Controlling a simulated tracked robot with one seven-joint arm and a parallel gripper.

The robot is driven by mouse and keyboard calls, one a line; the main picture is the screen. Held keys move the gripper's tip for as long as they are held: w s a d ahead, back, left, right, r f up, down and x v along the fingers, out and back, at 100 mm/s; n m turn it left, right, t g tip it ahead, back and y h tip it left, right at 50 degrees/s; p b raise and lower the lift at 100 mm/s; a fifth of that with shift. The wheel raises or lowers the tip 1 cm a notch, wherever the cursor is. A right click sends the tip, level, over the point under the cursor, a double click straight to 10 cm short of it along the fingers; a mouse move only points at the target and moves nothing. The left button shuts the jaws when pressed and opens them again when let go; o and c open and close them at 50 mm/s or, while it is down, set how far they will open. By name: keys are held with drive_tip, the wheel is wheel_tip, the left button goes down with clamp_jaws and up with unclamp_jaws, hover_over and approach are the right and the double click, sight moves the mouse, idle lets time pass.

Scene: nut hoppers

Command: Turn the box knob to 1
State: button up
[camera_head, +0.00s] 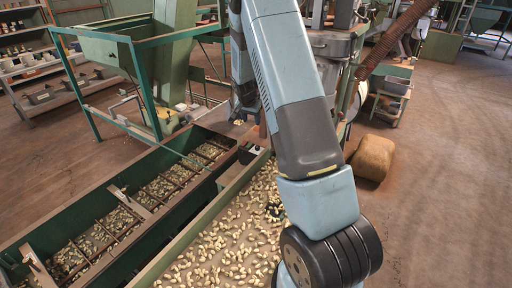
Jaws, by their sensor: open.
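A small dark box with a pale top (249,154) sits at the far end of the trough, where the two hoppers meet. It may be the knob box; no knob or number can be made out at this size. My arm crosses the middle of the view. My gripper (240,117) shows small and dark beside the arm, hanging above and beyond the box, apart from it. It is open, and I see nothing between its fingers. Part of the wrist is hidden behind my forearm.
A green trough (172,252) of pale nuts runs toward me, beside a long green hopper (62,217) with cross-bars. A green frame (140,80) stands behind them. A tan sack-like lump (373,157) lies on the floor at right.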

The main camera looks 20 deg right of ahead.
approach(257, 147)
drive_tip(key=shift+m, duration=0.3)
drive_tip(key=x, duration=0.8)
drive_tip(key=shift+w+f, duration=0.1)
drive_tip(key=shift+f, duration=0.2)
drive_tip(key=shift+d, duration=0.1)
clamp_jaws()
